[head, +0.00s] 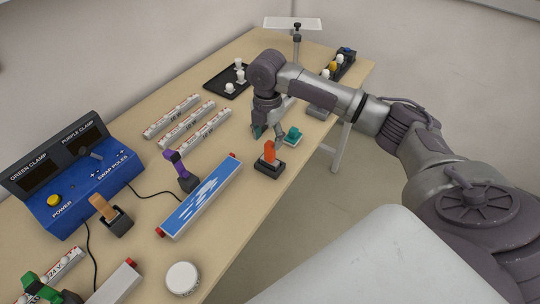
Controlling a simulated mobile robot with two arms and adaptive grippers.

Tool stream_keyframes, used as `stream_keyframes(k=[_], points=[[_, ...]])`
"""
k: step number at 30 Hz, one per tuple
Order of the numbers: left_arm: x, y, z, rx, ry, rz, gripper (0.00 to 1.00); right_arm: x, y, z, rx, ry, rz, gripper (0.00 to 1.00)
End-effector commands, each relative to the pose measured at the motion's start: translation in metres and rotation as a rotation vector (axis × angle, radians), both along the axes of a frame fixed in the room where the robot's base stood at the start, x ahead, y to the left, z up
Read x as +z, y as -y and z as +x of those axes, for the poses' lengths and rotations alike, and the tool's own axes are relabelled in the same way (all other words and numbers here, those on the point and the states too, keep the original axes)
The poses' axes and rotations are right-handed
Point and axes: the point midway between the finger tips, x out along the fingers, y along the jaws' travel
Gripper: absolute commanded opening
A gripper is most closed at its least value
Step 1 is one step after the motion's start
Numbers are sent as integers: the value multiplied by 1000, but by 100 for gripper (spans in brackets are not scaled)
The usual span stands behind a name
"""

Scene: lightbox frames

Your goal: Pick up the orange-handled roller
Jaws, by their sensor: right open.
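A bright orange handle (270,152) stands upright in a small dark holder (269,168) near the table's right edge; any roller part on it is too small to make out. My right gripper (268,133) points down just behind the orange handle. It is open, with its fingers apart. Whether a finger touches the handle I cannot tell. A tan-orange piece (103,208) stands in another dark holder at the left. My left gripper is not in view.
A blue-and-white lightbox (202,195) with red ends and a purple clamp (180,168) are in front. White tubes (186,124), a black tray (222,82) and a blue control box (75,180) occupy the table (140,240).

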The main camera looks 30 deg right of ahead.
Motion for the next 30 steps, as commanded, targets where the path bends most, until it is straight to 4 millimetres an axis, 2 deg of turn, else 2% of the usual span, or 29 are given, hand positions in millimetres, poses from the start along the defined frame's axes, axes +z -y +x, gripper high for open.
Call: stream_keyframes(k=[7, 11, 15, 23, 24, 26, 30], points=[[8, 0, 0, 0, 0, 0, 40, -18, 1, -4, 1, -4, -2, 58], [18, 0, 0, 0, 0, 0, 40, -37, 3, -9, -1, -5, -2, 58], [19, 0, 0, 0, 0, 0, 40, -56, 3, -8, 0, -2, -1, 58], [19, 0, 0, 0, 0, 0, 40, -61, 3, -7, 1, 2, -1, 58], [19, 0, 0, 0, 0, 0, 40, -61, 3, -7, 1, 2, -1, 57], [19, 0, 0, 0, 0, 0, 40, -60, 3, -7, 1, 2, -1, 47], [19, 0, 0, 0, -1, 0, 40, -60, 3, -7, 1, 2, -1, 23]])
